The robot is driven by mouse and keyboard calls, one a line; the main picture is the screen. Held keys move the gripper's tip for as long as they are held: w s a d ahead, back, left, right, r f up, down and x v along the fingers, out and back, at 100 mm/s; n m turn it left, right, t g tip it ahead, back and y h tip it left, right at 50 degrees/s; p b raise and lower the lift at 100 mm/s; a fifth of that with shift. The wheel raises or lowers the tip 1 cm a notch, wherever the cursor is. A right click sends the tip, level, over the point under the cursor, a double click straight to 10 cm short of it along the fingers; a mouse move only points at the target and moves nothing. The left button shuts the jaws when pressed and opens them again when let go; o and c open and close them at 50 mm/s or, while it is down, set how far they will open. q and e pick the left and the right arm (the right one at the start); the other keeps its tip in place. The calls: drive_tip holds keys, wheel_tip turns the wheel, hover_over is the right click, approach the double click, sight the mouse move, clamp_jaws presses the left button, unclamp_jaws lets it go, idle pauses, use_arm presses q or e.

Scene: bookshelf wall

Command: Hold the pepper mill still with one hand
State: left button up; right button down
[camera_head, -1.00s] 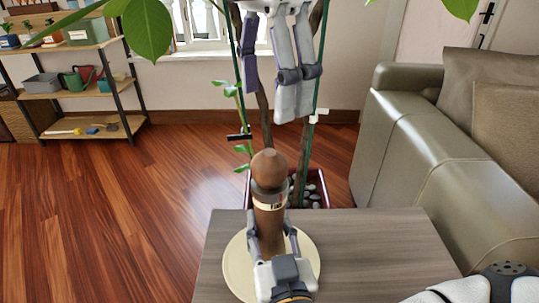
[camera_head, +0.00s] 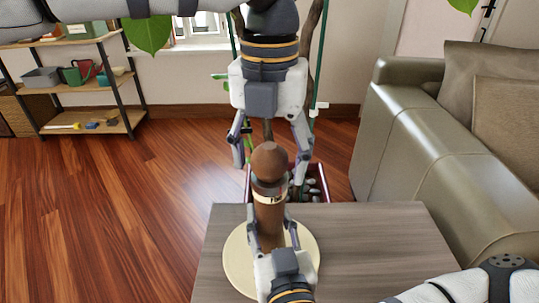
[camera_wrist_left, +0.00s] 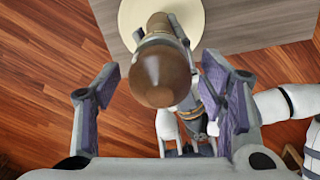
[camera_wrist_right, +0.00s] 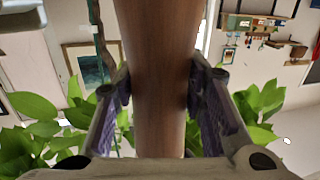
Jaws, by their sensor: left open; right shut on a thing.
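The brown wooden pepper mill (camera_head: 270,207) stands upright on a round cream board (camera_head: 240,272) on the table. My right gripper (camera_head: 270,222) is shut on the mill's lower body; its fingers also show against the wood (camera_wrist_right: 157,90) in the right wrist view. My left gripper (camera_head: 270,165) is open and points down above the mill. Its fingers lie to either side of the mill's round top (camera_wrist_left: 160,76) in the left wrist view, apart from it. The mill's lowest part is partly hidden by my right gripper.
The grey wooden table (camera_head: 370,240) has free room right of the board. A leather sofa (camera_head: 400,140) stands at the right. A plant pot with stones (camera_head: 317,185) is just behind the table. A shelf (camera_head: 80,85) stands far left.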

use_arm(q)
drive_tip(key=shift+f, duration=0.1)
drive_tip(key=shift+c, duration=0.5)
drive_tip(key=c, duration=1.1)
drive_tip(key=shift+m, duration=0.4)
